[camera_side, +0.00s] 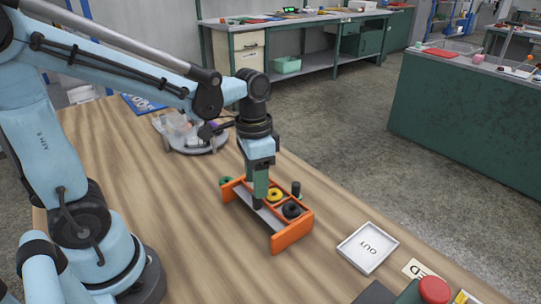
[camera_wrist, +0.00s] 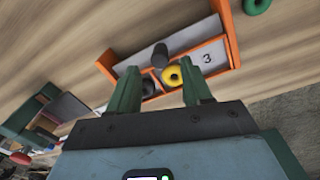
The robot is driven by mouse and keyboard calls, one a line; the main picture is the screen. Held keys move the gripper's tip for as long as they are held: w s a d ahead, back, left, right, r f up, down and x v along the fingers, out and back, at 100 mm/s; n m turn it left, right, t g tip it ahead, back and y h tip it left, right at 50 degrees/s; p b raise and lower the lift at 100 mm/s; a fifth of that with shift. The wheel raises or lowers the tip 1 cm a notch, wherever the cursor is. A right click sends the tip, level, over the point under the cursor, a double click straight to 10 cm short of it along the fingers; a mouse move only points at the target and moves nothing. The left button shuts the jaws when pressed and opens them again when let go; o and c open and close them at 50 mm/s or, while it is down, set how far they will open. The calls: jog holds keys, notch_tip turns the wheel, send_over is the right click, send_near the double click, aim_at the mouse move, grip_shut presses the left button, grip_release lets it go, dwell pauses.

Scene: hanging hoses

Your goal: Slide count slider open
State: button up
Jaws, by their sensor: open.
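The orange-framed count slider (camera_side: 292,237) lies on the wooden table, with a grey panel (camera_side: 272,219) along its side nearest the side camera. A dark upright knob (camera_wrist: 160,53) stands on it in the wrist view. A yellow ring (camera_side: 275,194) and a black ring (camera_side: 292,210) sit in compartments; the wrist view also shows an empty compartment marked 3 (camera_wrist: 207,58). My gripper (camera_side: 258,203) points down over the frame. In the wrist view its green fingers (camera_wrist: 160,75) are apart, one on each side of the knob. I cannot tell whether they touch it.
A green ring (camera_side: 225,181) lies outside the frame's far end. A black peg (camera_side: 296,188) stands behind the frame. A white OUT tray (camera_side: 367,248) is to the right, and a red round button (camera_side: 434,290) is in the foreground. Bare table lies left of the frame.

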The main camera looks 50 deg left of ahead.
jog(key=shift+f, duration=1.6)
grip_shut()
